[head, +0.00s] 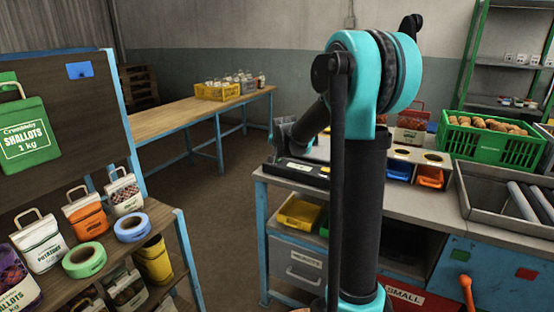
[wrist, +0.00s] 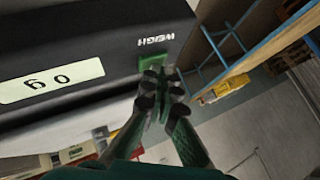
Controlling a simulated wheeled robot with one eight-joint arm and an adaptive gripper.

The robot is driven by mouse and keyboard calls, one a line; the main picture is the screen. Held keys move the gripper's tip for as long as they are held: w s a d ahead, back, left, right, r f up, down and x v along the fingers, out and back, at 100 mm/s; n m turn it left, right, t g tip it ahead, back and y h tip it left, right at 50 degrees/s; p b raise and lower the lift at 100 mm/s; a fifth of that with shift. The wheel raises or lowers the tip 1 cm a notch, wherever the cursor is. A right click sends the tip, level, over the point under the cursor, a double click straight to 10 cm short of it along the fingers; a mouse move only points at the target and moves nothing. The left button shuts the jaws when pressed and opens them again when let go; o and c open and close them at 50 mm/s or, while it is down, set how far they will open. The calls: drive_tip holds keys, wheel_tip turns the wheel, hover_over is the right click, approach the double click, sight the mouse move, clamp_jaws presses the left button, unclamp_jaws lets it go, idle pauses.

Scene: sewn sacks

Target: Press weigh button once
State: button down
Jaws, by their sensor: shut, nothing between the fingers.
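The green weigh button (wrist: 152,64) sits at the front right of the black scale (wrist: 90,40), beside the white word WEIGH in the wrist view. The scale's lit display (wrist: 52,80) shows digits upside down. My gripper (wrist: 164,84) is shut and empty, its dark fingertips right at the button and covering its lower part. I cannot tell whether they touch it. In the head view the scale (head: 300,172) stands at the left end of the workbench, with my gripper (head: 281,143) at it, partly hidden by my arm.
A shelf at left holds sacks (head: 38,240) and tape rolls (head: 84,260). A wooden table (head: 190,115) stands behind. Floor between is clear.

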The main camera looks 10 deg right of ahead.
sight(278, 159)
drive_tip(key=shift+r, duration=0.1)
idle(0.3)
drive_tip(key=shift+r, duration=0.75)
drive_tip(key=shift+r, duration=0.1)
drive_tip(key=shift+r, duration=2.4)
drive_tip(key=s+d+f+n+g, duration=0.1)
drive_tip(key=s+f+n, duration=0.2)
drive_tip(key=s+f, duration=0.4)
drive_tip(key=s+d+f+n+g, duration=0.1)
drive_tip(key=s+f, duration=0.6)
drive_tip(key=s, duration=1.3)
drive_tip(key=s+d+f+n+g, duration=0.2)
drive_tip(key=s+f+n, duration=0.3)
drive_tip(key=s, duration=0.9)
wheel_tip(278, 159, down, 3)
drive_tip(key=shift+r+g, duration=0.1)
drive_tip(key=shift+g, duration=0.4)
drive_tip(key=shift+w, duration=0.15)
